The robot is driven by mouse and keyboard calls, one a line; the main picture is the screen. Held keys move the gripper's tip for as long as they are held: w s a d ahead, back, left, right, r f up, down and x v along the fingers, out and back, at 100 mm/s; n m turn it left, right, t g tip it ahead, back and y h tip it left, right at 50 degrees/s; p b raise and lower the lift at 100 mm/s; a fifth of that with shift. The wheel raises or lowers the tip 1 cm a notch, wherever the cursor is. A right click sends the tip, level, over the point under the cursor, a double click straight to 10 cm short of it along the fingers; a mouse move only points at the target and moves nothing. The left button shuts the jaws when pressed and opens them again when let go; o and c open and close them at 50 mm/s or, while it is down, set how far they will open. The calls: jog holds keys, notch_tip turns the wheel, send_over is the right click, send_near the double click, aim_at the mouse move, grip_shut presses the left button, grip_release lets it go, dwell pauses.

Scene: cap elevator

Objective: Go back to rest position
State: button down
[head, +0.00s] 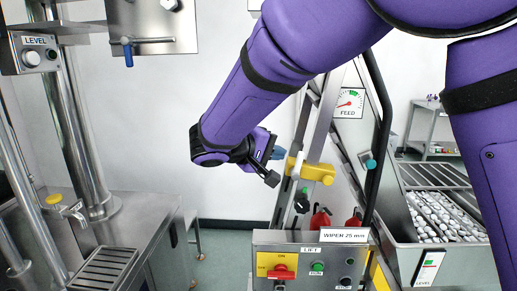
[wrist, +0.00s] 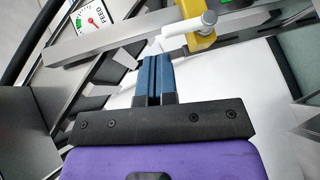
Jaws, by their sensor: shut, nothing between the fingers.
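My purple arm reaches across the head view from the upper right. My gripper (head: 277,153) is at its end, in front of the inclined metal elevator frame (head: 323,127), close to a yellow clamp block (head: 312,170). In the wrist view, my gripper's two blue fingers (wrist: 154,78) lie side by side, shut and empty.
A control box (head: 312,267) with a red knob and buttons stands below. A hopper (head: 447,244) of metal caps is at right. A steel counter (head: 125,240) with pipes and a tap is at left. A FEED gauge (head: 349,102) sits behind. Floor shows between counter and elevator.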

jog(key=s+d+r+m+g+y, duration=0.25)
jog(key=s+d, duration=0.25)
jog(key=d, duration=0.6)
jog(key=s+d+r+m+g+y, duration=0.1)
jog(key=s+d+g+y, duration=0.4)
jog(key=d, duration=0.6)
jog(key=s+d+m+t+y, duration=0.1)
jog(key=s+d+t+y, duration=0.1)
jog(key=s, duration=0.7)
jog(key=s+d+m+t+y, duration=0.1)
jog(key=s+d+t+y, duration=0.1)
jog(key=s, duration=0.7)
jog(key=shift+s+d+r, duration=0.25)
jog(key=shift+s+d, duration=0.15)
jog(key=shift+d, duration=0.15)
